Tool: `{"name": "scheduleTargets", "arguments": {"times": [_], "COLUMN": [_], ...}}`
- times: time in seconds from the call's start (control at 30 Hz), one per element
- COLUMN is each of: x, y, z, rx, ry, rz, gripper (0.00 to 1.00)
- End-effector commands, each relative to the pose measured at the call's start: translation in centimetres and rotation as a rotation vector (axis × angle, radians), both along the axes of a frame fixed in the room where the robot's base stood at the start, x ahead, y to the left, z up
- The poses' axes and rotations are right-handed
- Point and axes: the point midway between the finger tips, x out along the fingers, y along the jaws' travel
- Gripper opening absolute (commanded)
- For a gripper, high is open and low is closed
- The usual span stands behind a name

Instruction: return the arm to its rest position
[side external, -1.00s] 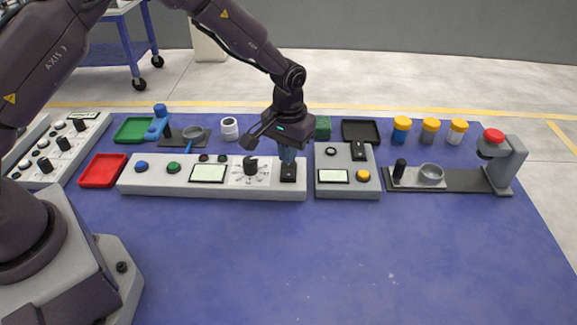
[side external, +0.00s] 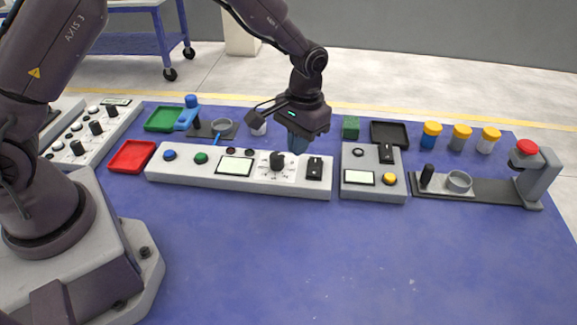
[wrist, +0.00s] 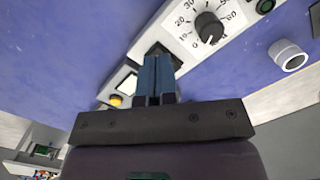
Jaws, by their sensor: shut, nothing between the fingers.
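My gripper (side external: 298,147) hangs fingers down above the back edge of the long grey control panel (side external: 205,181), near its right end. Its blue fingers are together with nothing between them; the wrist view shows them side by side (wrist: 157,62). A black rocker switch (side external: 314,168) is on the panel just right of and in front of the fingertips. A black dial (side external: 277,161) with a number scale is just left of them, and it also shows in the wrist view (wrist: 209,27). The fingertips look apart from both, though the exact height is hard to tell.
A smaller grey box (side external: 373,172) stands right of the panel. A green block (side external: 351,127), a black tray (side external: 390,134) and yellow-capped jars (side external: 431,136) stand behind. A red-topped press (side external: 530,165) is far right. A white ring (side external: 258,125) is behind the gripper. The blue table's front (side external: 330,265) is clear.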

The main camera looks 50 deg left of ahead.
Motion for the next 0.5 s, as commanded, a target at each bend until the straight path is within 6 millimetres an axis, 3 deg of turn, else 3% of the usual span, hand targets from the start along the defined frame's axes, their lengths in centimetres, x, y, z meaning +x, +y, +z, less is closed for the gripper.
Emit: {"name": "scheduleTargets", "arguments": {"times": [0.03, 0.3, 0.5], "x": [-0.9, -7.3, -13.1], "y": [0.3, 1.7, 2.8], "z": [1.8, 10.6, 15.9], "rx": [-0.003, -0.017, -0.018], "ry": [-0.009, -0.087, -0.195], "rz": [-0.017, -0.107, -0.152], "gripper": [0.00, 0.00, 0.00]}}
